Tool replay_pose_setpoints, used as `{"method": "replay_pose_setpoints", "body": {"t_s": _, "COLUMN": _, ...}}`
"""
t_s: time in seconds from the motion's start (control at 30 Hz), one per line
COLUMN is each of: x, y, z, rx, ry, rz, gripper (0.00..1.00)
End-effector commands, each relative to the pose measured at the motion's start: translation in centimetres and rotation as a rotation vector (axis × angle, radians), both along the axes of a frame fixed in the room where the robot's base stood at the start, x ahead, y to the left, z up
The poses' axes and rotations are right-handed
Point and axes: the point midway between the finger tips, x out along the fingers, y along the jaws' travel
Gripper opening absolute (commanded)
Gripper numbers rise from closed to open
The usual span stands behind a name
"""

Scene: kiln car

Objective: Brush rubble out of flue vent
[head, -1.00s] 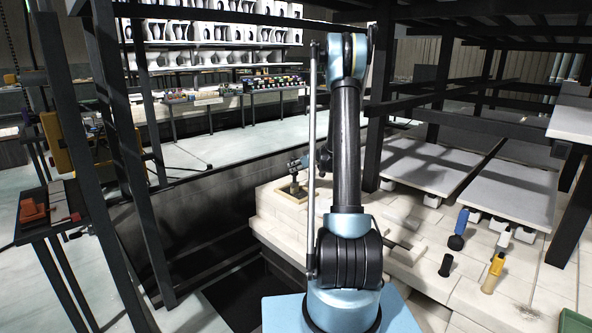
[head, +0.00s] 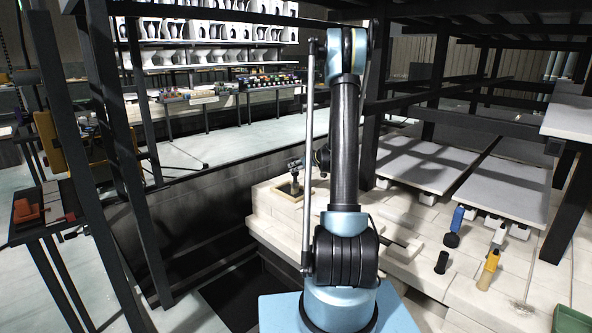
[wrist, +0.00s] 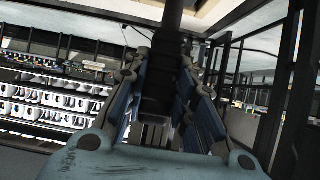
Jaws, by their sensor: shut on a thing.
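The flue vent (head: 276,187) is a square opening with a tan rim in the pale brick deck, left of my arm in the head view. My gripper (head: 296,166) is just above it, small and partly hidden by my arm. In the wrist view my gripper (wrist: 167,100) is shut on a dark brush (wrist: 160,75), its blue-padded fingers on both sides of it. The brush reaches away from the fingers; in the head view its lower end (head: 294,186) is at the opening. I cannot tell whether it touches anything inside. No rubble can be made out.
Dark posts (head: 378,100) and beams surround the deck. A green bin (head: 574,326) shows at lower right.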

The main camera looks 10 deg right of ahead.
Motion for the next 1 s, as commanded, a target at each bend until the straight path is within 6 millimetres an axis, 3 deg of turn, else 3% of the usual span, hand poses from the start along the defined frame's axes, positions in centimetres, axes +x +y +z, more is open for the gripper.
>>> {"method": "replay_pose_setpoints", "body": {"t_s": 0.27, "x": -0.3, "y": -0.2, "z": 0.0, "rx": 0.0, "ry": 0.0, "rz": 0.0, "gripper": 0.0}}
{"method": "replay_pose_setpoints", "body": {"t_s": 0.67, "x": -2.4, "y": -1.7, "z": 0.0, "rx": 0.001, "ry": 0.0, "rz": -0.001, "gripper": 0.0}}
{"method": "replay_pose_setpoints", "body": {"t_s": 1.0, "x": -2.5, "y": -1.7, "z": 0.0, "rx": 0.0, "ry": 0.0, "rz": 0.001, "gripper": 0.0}}
